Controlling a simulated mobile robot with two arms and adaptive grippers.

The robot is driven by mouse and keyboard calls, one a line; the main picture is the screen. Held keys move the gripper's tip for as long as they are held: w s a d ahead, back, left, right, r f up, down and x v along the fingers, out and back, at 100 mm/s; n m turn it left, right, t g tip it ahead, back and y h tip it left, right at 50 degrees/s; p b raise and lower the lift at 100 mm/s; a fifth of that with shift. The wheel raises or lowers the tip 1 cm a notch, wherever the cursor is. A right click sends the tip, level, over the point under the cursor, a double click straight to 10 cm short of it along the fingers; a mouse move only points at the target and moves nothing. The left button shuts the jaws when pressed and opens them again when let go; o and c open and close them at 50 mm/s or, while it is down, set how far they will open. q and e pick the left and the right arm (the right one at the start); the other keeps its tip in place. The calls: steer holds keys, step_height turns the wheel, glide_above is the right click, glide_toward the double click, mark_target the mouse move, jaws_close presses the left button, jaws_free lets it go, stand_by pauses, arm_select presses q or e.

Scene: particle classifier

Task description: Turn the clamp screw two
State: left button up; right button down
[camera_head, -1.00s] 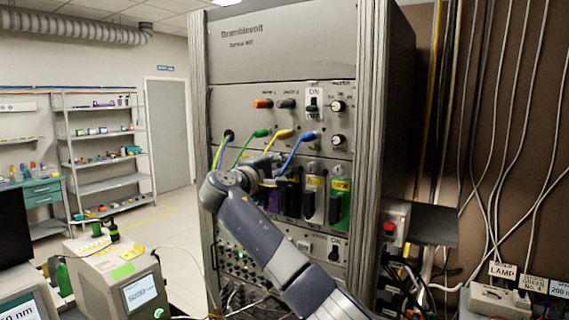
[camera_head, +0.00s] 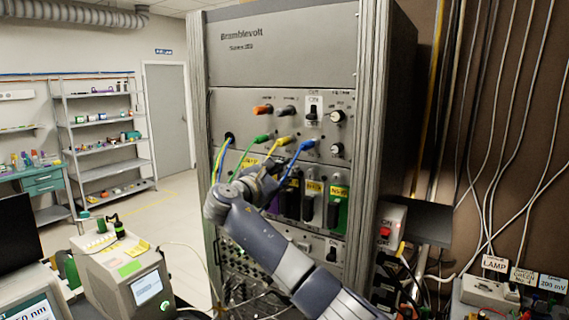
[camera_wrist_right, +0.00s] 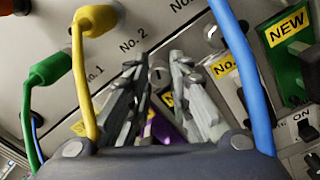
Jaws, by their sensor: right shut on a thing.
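A small grey clamp screw (camera_wrist_right: 160,75) shows in the right wrist view on the grey panel, just right of the printed mark "No. 2". My right gripper (camera_wrist_right: 157,64) has its two fingertips on either side of this screw and is shut on it. In the head view my right gripper (camera_head: 268,176) is at the rack front, just below the row of coloured plugs; the arm and fingers hide the screw there. My left gripper is in neither view.
A green plug (camera_wrist_right: 50,68), a yellow plug (camera_wrist_right: 95,20) and a blue cable (camera_wrist_right: 240,65) hang close around the gripper. In the head view an instrument (camera_head: 128,270) stands at the lower left.

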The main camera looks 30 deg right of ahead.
steer(key=shift+f+n+p, duration=0.15)
steer(key=shift+n+p, duration=0.35)
steer(key=shift+n, duration=0.7)
steer(key=c, duration=1.4)
jaws_free()
steer(key=shift+c, duration=0.2)
steer(key=shift+a, duration=0.1)
steer(key=v, duration=1.2)
